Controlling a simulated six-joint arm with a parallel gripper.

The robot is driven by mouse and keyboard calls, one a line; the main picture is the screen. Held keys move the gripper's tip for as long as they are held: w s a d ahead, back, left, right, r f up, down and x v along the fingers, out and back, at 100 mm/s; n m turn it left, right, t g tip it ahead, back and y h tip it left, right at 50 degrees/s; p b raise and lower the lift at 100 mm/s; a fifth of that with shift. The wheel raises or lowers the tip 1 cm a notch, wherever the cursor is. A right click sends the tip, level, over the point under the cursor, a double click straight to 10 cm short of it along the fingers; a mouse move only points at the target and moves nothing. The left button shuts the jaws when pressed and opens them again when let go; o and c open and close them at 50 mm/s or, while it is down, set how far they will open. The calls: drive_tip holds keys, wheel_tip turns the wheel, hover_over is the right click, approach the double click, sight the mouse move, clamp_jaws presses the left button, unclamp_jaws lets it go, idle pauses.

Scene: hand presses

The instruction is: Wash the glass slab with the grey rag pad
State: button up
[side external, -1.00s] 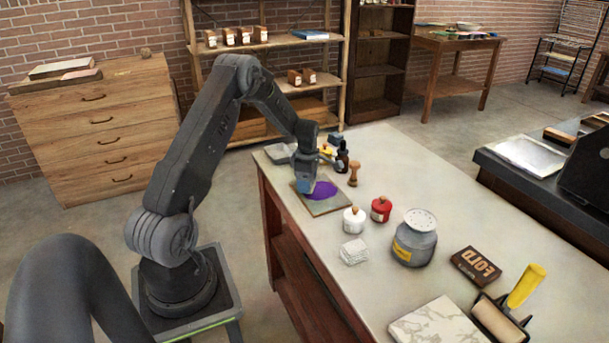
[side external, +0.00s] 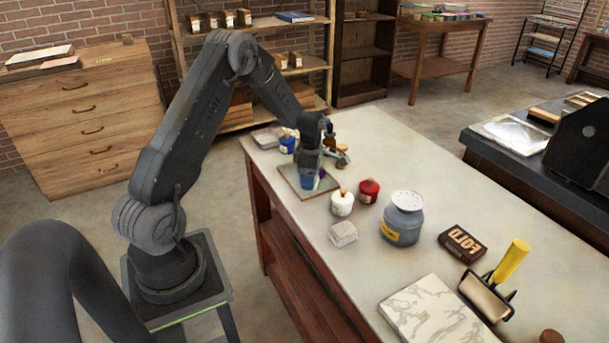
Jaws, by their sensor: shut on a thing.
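The glass slab (side external: 289,178) lies flat near the far left end of the pale worktop, in a thin brownish border. A little purple ink (side external: 322,173) shows on it, right of my gripper; the rest of the inked area is hidden. My gripper (side external: 309,178) points down over the middle of the slab. It is shut on a small blue-grey block, which I take to be the grey rag pad (side external: 308,184), low at the slab's surface. I cannot tell whether the pad touches the glass.
Right of the slab stand a white lidded pot (side external: 342,204), a red pot (side external: 368,191) and a grey jar (side external: 402,219). A marble slab (side external: 435,310) and roller (side external: 487,295) lie nearer.

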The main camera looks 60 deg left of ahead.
sight(324, 179)
drive_tip(key=shift+w+a, duration=0.1)
drive_tip(key=shift+w, duration=0.35)
drive_tip(key=shift+s+a, duration=0.1)
drive_tip(key=shift+a, duration=4.85)
drive_tip(key=shift+w, duration=1.1)
drive_tip(key=shift+s+d, duration=0.1)
drive_tip(key=shift+d, duration=5)
drive_tip(key=shift+w+a, duration=0.1)
drive_tip(key=shift+w, duration=1)
drive_tip(key=shift+s+a, duration=0.1)
drive_tip(key=shift+a, duration=4.9)
wheel_tip(324, 179, up, 8)
